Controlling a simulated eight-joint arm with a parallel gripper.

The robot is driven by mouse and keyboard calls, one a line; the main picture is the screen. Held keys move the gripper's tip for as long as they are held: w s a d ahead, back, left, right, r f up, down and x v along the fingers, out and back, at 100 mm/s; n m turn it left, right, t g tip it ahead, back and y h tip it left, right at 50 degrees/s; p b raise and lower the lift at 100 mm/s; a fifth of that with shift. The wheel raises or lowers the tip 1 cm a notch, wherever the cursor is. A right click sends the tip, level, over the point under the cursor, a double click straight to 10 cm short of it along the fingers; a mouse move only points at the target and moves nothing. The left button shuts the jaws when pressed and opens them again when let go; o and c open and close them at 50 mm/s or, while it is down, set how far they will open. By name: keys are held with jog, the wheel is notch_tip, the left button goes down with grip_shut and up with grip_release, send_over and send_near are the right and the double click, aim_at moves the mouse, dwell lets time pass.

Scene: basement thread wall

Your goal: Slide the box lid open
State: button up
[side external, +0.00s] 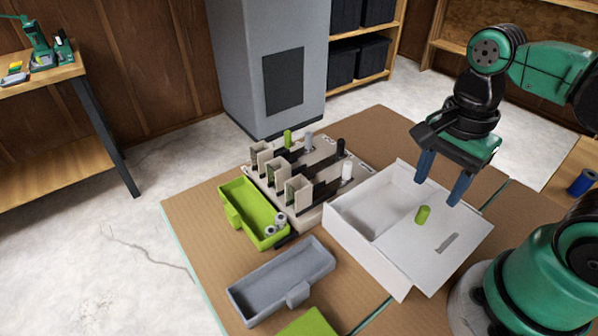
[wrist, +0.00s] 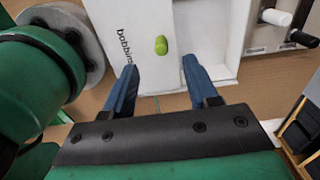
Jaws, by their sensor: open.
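A white box (side external: 336,222) stands on the cardboard-covered table, with its left part uncovered and its empty inside showing. Its white lid (side external: 414,254) covers the right part and carries a green knob (side external: 423,215) and a grey marking. In the wrist view the lid (wrist: 139,72) reads "bobbins", and the green knob (wrist: 161,45) lies just beyond my fingertips, roughly between their lines. My gripper (side external: 437,190) is open and empty, pointing down above the lid, apart from the knob. It also shows in the wrist view (wrist: 159,64), with both blue fingers spread.
A rack (side external: 310,215) with upright holders and spools stands close left of the box. A green tray (side external: 238,210) holding small grey pieces and an empty grey tray (side external: 280,282) lie further left. A grey column (side external: 270,60) rises behind. Some cardboard is bare behind the box.

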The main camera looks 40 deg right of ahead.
aim_at(427, 209)
jog(key=shift+r, duration=0.3)
jog(key=shift+r, duration=0.1)
notch_tip(427, 209, up, 4)
jog(key=shift+f, duration=0.1)
dwell(0.8)
